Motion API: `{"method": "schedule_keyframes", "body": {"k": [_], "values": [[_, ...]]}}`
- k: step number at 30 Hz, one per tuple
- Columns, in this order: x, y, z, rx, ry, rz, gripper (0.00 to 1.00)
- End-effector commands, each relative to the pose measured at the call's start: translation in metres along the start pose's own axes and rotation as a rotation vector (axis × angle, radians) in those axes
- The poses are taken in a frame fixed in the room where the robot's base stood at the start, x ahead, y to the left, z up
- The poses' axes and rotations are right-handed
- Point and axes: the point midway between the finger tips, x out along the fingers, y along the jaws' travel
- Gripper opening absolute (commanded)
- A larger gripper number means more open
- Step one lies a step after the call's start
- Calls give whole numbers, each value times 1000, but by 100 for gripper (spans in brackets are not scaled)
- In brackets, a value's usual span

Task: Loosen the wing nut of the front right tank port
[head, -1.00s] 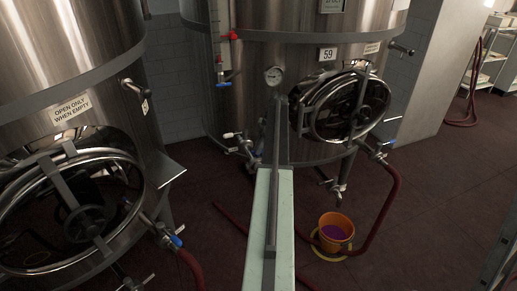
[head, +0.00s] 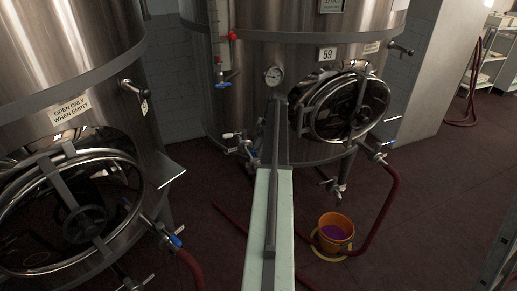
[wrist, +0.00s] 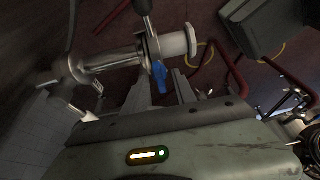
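In the wrist view, a silver port pipe (wrist: 110,57) carries a clamp with a blue wing nut (wrist: 160,76) and a white end piece (wrist: 178,41). My gripper (wrist: 161,80) is open, its two grey fingers apart on either side of the wing nut. I cannot tell whether they touch it. In the head view, my arm reaches toward the steel tank marked 59 (head: 230,75); the gripper itself is not clear there. A port fitting with a white handle (head: 232,135) shows low on that tank, left of my arm.
A second tank (head: 70,40) with an open round manway stands at left. A valve with a red hose (head: 391,190) is on the right of tank 59. An orange bucket (head: 336,246) with purple contents stands on the floor.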

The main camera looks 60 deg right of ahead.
Motion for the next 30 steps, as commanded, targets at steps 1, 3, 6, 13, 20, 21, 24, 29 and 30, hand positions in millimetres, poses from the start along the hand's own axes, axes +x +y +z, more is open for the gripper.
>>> {"method": "schedule_keyframes", "body": {"k": [1,3,6,13,20,21,24,29,30], "values": [[0,0,0,0,0,0,33],[-3,0,-1,0,1,0,33],[-13,0,-2,0,1,0,33],[-56,1,-3,0,0,0,33],[-81,1,-1,1,0,0,33],[-80,0,0,0,0,0,33],[-78,0,0,0,0,0,33],[-78,0,0,0,0,0,33],[-78,0,0,0,0,0,33]]}}
